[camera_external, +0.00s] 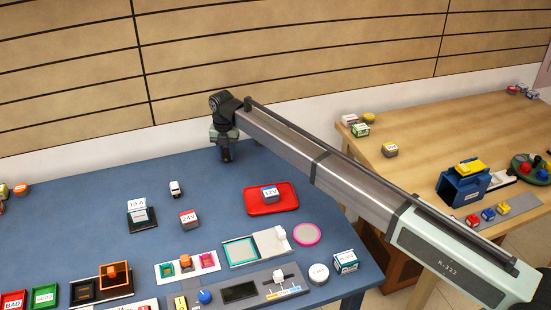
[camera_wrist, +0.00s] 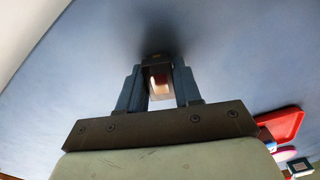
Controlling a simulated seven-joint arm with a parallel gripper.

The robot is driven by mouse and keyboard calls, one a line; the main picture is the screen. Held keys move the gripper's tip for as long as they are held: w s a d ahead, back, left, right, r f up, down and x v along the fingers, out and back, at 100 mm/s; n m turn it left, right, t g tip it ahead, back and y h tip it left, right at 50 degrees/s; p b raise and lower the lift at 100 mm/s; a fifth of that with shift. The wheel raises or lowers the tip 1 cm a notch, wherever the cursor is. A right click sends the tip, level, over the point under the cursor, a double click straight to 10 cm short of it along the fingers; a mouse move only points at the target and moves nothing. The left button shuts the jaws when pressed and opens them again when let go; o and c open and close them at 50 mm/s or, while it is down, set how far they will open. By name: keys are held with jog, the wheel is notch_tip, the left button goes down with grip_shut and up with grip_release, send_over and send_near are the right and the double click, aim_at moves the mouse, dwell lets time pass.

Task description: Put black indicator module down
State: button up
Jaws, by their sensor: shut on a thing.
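My gripper (camera_external: 226,155) is at the far side of the blue table, close to the wall, pointing down. In the wrist view my gripper (camera_wrist: 160,85) has its two fingers shut on a small dark block, the black indicator module (camera_wrist: 157,60). The module has a black top edge and a lighter, brownish face between the fingers. A dark shadow lies on the table around it in the wrist view. I cannot tell whether the module touches the table. In the external view the module is mostly hidden by the dark fingers.
The blue table (camera_external: 95,215) is clear around my gripper. A red tray (camera_external: 284,205) with a 12V block (camera_external: 269,193) lies to the right. Nearer are a 24V block (camera_external: 188,219), a small white item (camera_external: 175,188) and a black stand (camera_external: 141,222). Several trays line the front.

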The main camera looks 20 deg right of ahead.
aim_at(226, 151)
jog(key=shift+f, duration=0.1)
jog(key=o, duration=1)
notch_tip(226, 151, up, 12)
jog(key=shift+r, duration=0.15)
dwell(0.4)
